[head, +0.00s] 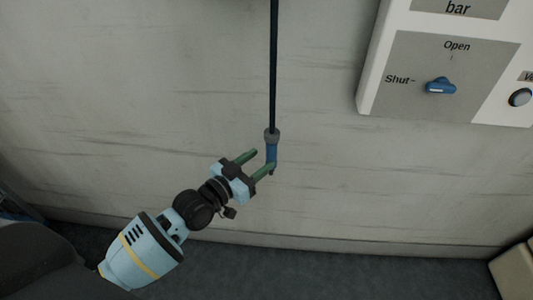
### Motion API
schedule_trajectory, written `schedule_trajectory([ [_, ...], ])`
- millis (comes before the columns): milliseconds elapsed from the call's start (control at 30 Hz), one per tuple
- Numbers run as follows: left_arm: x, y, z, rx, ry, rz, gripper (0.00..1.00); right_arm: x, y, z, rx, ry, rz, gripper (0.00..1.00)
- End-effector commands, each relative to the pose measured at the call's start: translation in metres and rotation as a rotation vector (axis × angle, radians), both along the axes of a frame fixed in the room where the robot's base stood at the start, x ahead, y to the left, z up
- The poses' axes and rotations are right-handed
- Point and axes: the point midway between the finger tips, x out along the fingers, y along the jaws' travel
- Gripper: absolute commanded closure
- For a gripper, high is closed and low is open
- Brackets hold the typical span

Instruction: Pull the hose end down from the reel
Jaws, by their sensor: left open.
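A dark hose (273,65) hangs straight down from above the top edge of the head view. Its blue end piece (271,152) with a grey collar hangs in front of the pale wall. The reel is not in view. My left gripper (257,163) reaches up from the lower left. Its two green fingers are apart. One finger overlaps the lower part of the blue hose end, and the other is to the left of it. I cannot tell whether the hose end lies between the fingers. My right gripper is not in view.
A white panel (372,75) at the upper right has a blue knob (440,87) between "Shut" and "Open" labels. A box-like object (515,273) stands at the lower right. The dark floor (350,275) is clear in the middle.

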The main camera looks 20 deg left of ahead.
Motion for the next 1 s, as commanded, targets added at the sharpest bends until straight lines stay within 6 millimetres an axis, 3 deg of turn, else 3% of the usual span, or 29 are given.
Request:
schedule_trajectory([
  [233, -0.020, 0.009, 0.000, -0.001, 0.001, 0.000, 0.54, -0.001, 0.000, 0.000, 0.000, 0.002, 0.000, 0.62],
  [767, -0.022, 0.009, 0.000, -0.001, 0.000, 0.000, 0.54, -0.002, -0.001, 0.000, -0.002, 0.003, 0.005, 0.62],
  [867, -0.028, 0.007, -0.009, 0.000, 0.020, 0.001, 0.54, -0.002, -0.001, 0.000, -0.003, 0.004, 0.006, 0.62],
  [1000, -0.062, 0.000, -0.049, 0.008, 0.108, 0.006, 0.54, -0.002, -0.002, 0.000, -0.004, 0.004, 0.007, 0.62],
])
